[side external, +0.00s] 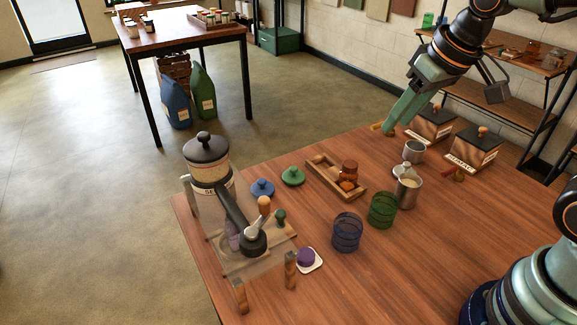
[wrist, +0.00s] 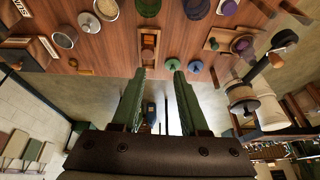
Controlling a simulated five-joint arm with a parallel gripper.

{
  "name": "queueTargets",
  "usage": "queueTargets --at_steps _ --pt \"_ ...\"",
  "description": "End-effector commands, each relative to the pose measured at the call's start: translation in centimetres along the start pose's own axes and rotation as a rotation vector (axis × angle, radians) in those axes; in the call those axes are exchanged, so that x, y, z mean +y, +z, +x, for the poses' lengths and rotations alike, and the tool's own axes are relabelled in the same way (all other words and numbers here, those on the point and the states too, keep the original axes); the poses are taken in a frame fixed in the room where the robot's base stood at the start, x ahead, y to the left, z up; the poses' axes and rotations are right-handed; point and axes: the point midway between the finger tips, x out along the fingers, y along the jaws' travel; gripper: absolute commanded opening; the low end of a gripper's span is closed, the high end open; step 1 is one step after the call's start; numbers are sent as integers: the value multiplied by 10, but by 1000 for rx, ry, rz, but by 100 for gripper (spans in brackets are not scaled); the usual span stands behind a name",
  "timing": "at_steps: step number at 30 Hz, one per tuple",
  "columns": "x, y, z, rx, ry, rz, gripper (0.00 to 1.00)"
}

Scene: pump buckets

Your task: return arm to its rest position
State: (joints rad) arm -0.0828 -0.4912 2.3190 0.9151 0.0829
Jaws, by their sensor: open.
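My gripper (side external: 402,108) is raised over the far right part of the wooden table. In the wrist view my gripper (wrist: 159,72) shows two green fingers, apart, with nothing between them. In the side view a blue ribbed bucket (side external: 346,232) and a green ribbed bucket (side external: 382,209) stand upright on the table, apart from my gripper. The pump stand (side external: 250,225) with its black-lidded canister (side external: 207,160) is at the left end of the table. It also shows at the right in the wrist view (wrist: 250,95).
A shelf (side external: 485,105) stands behind. The front middle of the table is clear.

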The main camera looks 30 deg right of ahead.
Motion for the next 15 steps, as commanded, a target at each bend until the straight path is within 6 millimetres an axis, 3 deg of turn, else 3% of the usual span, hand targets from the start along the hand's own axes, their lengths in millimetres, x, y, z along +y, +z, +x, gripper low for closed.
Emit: queueTargets --at_steps 6,15 --pt "22 26 -12 78 25 -4 44" --pt "27 34 -13 94 32 -8 44"
